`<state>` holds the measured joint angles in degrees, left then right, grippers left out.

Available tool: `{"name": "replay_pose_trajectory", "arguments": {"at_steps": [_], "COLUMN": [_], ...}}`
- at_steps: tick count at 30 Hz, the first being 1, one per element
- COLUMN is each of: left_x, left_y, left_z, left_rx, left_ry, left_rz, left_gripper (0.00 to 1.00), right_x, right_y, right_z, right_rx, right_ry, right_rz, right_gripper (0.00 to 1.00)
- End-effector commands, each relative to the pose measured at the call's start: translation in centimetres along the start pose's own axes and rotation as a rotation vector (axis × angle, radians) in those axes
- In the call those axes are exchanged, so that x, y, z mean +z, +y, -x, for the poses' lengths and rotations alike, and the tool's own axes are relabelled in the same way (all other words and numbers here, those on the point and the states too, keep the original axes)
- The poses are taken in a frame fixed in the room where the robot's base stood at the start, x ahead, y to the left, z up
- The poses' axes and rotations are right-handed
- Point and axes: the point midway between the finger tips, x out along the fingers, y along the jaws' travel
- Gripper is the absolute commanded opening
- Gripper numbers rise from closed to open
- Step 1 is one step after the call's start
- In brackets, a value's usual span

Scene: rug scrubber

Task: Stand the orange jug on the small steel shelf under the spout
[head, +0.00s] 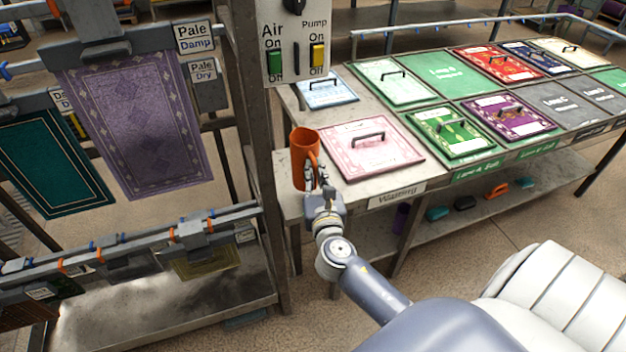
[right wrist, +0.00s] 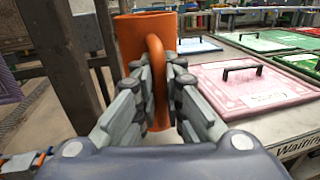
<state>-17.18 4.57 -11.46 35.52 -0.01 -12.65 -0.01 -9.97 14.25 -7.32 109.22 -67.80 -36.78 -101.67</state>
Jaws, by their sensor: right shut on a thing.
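The orange jug (head: 302,158) is upright at the left end of the table, beside the grey post. In the right wrist view the jug (right wrist: 133,45) stands just ahead, with its handle (right wrist: 157,75) toward me. My right gripper (head: 318,178) is shut on the jug's handle; its fingers (right wrist: 160,85) close around it from both sides. I cannot tell whether the jug's base touches the surface. The small steel shelf and the spout cannot be made out in these views. My left gripper is not in view.
A pink panel with a black handle (head: 371,148) lies right of the jug on the table. Several coloured panels lie beyond. A grey post (head: 262,120) with an Air and Pump switch box (head: 296,48) rises left of the jug. Rugs hang on a rack (head: 135,120) at left.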

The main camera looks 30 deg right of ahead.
Motion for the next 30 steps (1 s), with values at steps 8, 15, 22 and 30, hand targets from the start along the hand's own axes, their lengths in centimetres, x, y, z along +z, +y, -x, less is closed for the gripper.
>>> {"name": "replay_pose_trajectory", "arguments": {"at_steps": [8,15,22,30], "left_x": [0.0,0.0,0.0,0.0], "left_y": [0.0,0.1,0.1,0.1], "left_z": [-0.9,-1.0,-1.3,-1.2], "left_rx": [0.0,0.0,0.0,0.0], "left_ry": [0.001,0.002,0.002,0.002], "left_rz": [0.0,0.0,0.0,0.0], "left_gripper": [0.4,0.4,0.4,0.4], "right_x": [-2.8,-3.6,-4.0,-3.9], "right_y": [0.3,0.3,0.3,0.3], "right_z": [-0.5,-0.5,-0.4,-0.4], "right_rx": [0.0,0.001,0.001,0.001], "right_ry": [0.003,0.0,0.001,0.002], "right_rz": [0.002,0.0,0.0,0.0], "right_gripper": [0.0,0.0,0.0,0.29]}}
